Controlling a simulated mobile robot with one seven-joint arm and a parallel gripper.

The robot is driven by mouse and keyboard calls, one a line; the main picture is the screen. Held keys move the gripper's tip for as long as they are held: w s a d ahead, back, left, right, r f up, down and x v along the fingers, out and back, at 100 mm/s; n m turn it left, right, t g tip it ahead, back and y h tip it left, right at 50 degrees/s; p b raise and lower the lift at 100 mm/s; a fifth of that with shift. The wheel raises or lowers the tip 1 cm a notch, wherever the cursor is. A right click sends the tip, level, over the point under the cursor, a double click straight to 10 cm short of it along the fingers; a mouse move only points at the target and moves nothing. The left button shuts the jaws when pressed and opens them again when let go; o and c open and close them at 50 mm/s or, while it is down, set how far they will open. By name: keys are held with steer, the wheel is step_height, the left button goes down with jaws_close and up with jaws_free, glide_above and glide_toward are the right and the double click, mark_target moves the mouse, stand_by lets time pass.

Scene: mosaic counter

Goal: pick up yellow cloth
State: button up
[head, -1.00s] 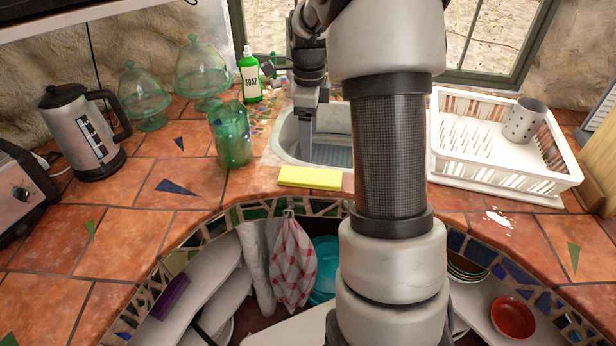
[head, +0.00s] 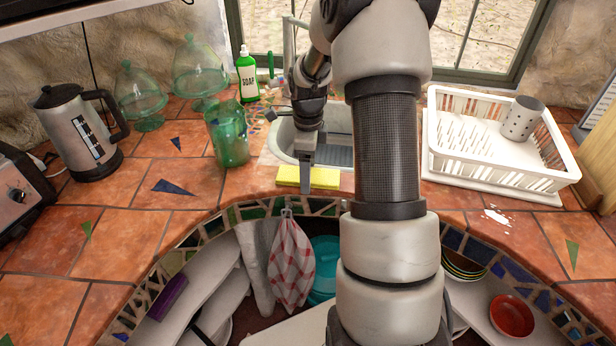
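The yellow cloth (head: 326,178) is a flat, bright yellow rectangle on the tiled counter, just in front of the sink. My gripper (head: 305,188) points down at the cloth, left of its middle, and covers a strip of it. It is seen edge-on, so I cannot tell whether the fingers are apart or whether they touch the cloth. The cloth still looks flat, and its two ends show on either side of the gripper.
The sink (head: 283,142) is directly behind the cloth. A green glass jar (head: 228,135) stands to the left, with a soap bottle (head: 248,78) farther back. A white dish rack (head: 487,165) is at right. The counter's curved front edge is close below the cloth.

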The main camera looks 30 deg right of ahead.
steer(key=c, duration=1.1)
step_height(320, 180, up, 10)
steer(key=shift+r, duration=0.1)
